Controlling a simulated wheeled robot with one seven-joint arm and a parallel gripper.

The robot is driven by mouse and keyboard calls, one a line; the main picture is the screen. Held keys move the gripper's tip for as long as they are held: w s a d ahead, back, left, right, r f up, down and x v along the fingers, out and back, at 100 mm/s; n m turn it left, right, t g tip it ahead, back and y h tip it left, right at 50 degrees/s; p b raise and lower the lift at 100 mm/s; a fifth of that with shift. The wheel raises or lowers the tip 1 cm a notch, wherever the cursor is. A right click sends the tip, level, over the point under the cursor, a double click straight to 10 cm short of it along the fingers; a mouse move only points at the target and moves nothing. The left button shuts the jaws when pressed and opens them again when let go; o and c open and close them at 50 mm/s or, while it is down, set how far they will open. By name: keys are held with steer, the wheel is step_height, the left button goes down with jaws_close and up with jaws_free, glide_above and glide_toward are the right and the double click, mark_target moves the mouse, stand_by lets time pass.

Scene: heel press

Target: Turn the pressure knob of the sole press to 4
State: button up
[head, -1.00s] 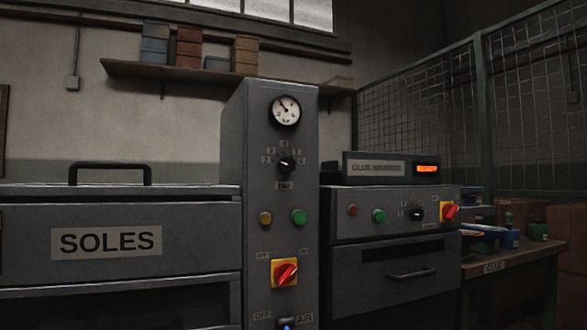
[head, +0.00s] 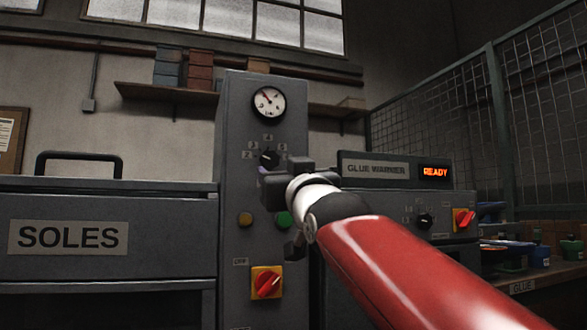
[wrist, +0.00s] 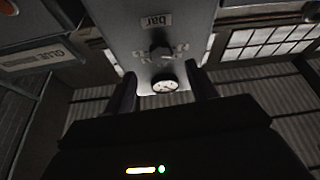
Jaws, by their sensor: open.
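The pressure knob (head: 268,158) is a small black dial on the grey press column (head: 232,120), below the round white gauge (head: 269,102). The numbers 2 to 5 show around it; its pointer is too small to read surely. The gauge needle leans up and left. My gripper (head: 285,185) is in front of the column, just below and right of the knob, hiding part of the dial's lower right. In the wrist view my open gripper (wrist: 163,76) has a finger on each side of the picture, with the knob (wrist: 160,50) between and beyond them, apart from both.
Below are an amber button (head: 245,219), a green button (head: 283,220) and a red-on-yellow switch (head: 267,284). The SOLES unit (head: 150,205) stands left, the glue warmer (head: 375,168) right, its display reading READY. A wire fence (head: 440,110) is at the right.

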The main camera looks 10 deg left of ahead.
mark_target(271, 163)
steer(key=p+x, duration=0.5)
steer(key=p, duration=0.2)
steer(key=shift+w+a+r, duration=0.15)
steer(key=shift+w+r, duration=0.05)
steer(key=shift+r, duration=0.1)
steer(key=shift+w+a+r+p, duration=0.1)
steer(key=shift+w+a+p, duration=0.35)
steer(key=shift+w+p, duration=0.2)
steer(key=shift+c, duration=0.5)
steer(key=c, duration=0.9)
steer(key=shift+b, duration=0.3)
